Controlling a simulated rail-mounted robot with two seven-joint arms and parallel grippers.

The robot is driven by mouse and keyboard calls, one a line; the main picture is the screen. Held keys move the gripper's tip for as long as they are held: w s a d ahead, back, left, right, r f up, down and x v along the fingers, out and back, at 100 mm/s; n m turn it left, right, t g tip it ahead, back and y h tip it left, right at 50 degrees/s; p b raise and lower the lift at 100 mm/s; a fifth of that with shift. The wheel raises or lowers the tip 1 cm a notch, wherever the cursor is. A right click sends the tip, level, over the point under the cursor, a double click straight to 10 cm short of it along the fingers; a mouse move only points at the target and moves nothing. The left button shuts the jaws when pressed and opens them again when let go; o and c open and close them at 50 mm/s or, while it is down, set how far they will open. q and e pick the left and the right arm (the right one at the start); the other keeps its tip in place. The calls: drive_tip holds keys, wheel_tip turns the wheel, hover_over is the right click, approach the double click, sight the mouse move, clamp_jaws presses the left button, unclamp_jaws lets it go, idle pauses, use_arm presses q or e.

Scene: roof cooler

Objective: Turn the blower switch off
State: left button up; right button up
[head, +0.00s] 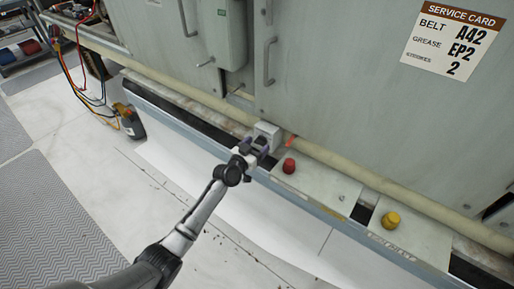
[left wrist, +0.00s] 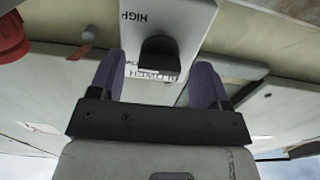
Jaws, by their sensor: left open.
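The blower switch is a pale box (head: 268,130) at the foot of the cooler's panels, partly behind my left gripper in the head view. In the left wrist view the switch box (left wrist: 190,22) appears upside down, with the word HIGH and a partly hidden lower label. Its dark knob (left wrist: 158,55) sits between my fingers in the picture. My left gripper (head: 255,146) is open and empty, with purple fingers either side of the knob in the left wrist view (left wrist: 158,82). I cannot tell whether they touch it. My right gripper is not in view.
A red knob (head: 289,165) and a yellow knob (head: 390,220) stand on plates right of the switch. A pale pipe (head: 340,165) runs along the panels. A service card (head: 453,38) is upper right. The floor is open.

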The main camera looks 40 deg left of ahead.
use_arm(q)
drive_tip(key=shift+w, duration=0.15)
drive_tip(key=shift+c, duration=0.2)
drive_tip(key=c, duration=0.9)
